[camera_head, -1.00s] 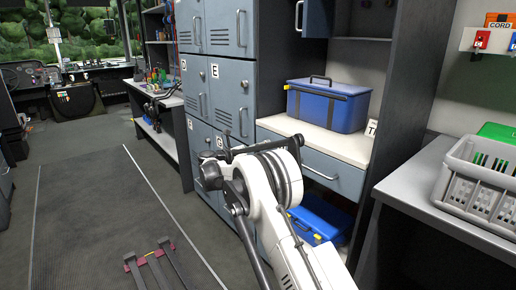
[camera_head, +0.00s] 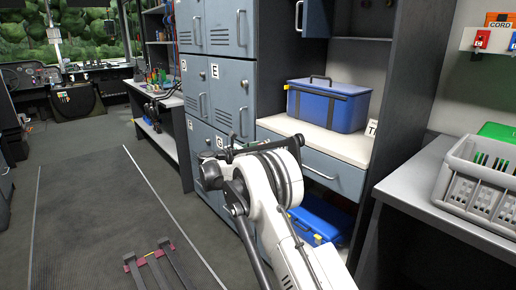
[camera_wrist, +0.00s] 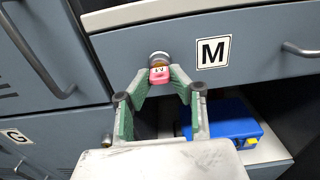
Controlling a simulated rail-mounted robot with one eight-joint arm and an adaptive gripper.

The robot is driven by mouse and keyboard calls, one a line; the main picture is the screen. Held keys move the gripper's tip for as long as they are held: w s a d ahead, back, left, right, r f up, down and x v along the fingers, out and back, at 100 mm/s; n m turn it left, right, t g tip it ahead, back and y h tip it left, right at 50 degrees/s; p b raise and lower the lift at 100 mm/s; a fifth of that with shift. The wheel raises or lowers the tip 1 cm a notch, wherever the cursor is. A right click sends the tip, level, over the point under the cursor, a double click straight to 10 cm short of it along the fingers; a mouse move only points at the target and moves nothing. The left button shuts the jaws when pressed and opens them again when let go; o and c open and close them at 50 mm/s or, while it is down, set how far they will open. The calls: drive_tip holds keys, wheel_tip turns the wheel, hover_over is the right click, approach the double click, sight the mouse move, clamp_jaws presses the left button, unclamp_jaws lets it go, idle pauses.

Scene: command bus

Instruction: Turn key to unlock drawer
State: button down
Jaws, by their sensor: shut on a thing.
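The grey-blue drawer (camera_wrist: 265,50) with an "M" label (camera_wrist: 213,52) spans the top of the wrist view and appears shut. It also shows below the white counter in the head view (camera_head: 318,165). A small pink key (camera_wrist: 159,75) with a brown top sits at a round metal lock (camera_wrist: 159,58) on the drawer's left part. My gripper (camera_wrist: 161,80) is shut on the key, with green-padded fingers on both sides of it. The key's shaft is hidden, and I cannot tell how far it is turned. In the head view my arm hides the lock and key.
The drawer handle (camera_wrist: 302,50) lies right of the label. A locker handle (camera_wrist: 40,60) is at the left. A blue case (camera_wrist: 228,120) sits below the drawer, and another blue box (camera_head: 328,106) stands on the counter. The aisle floor (camera_head: 95,190) is mostly clear.

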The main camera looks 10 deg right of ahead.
drive_tip(key=shift+m, duration=0.3)
drive_tip(key=c, duration=1.5)
unclamp_jaws()
drive_tip(key=shift+o, duration=0.2)
drive_tip(key=shift+v, duration=1.45)
drive_tip(key=v, duration=0.7)
drive_tip(key=shift+d, duration=0.1)
